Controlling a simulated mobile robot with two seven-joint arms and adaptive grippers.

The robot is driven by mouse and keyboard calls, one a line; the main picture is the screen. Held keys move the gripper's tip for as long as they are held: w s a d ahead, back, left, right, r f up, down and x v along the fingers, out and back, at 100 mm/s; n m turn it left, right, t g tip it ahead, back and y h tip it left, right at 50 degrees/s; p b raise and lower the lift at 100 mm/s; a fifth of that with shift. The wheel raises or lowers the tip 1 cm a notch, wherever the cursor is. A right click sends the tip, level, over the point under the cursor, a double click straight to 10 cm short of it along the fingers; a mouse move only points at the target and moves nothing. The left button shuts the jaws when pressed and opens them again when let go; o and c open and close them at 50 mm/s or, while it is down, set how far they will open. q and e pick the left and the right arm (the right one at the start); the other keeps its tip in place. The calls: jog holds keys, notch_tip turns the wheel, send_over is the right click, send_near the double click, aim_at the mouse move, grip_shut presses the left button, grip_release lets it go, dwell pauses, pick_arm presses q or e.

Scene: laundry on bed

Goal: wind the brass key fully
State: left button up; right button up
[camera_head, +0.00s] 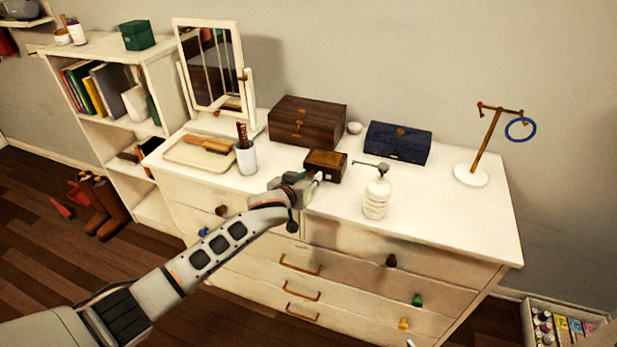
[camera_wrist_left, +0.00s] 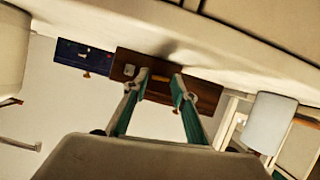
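A small brown wooden box (camera_head: 325,165) with a brass-coloured spot on it sits near the middle of the white dresser top. No key shape is clear in the head view. My left gripper (camera_head: 314,181) is at the box's front left side, low over the top. In the left wrist view my two green-lined fingers (camera_wrist_left: 162,76) stand apart, with a gap between the tips. A brass-coloured piece (camera_wrist_left: 177,92) shows beside the right finger, against brown wood (camera_wrist_left: 207,95); I cannot tell if it is the key. My right gripper is out of view.
A white pump bottle (camera_head: 376,197) stands close right of the gripper. A cup (camera_head: 246,158) with a brush is to its left. A dark wooden chest (camera_head: 307,121) and blue box (camera_head: 398,142) are behind. A ring stand (camera_head: 470,175) is at right, with bare top before it.

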pick_arm(q)
jog(key=v, duration=1.2)
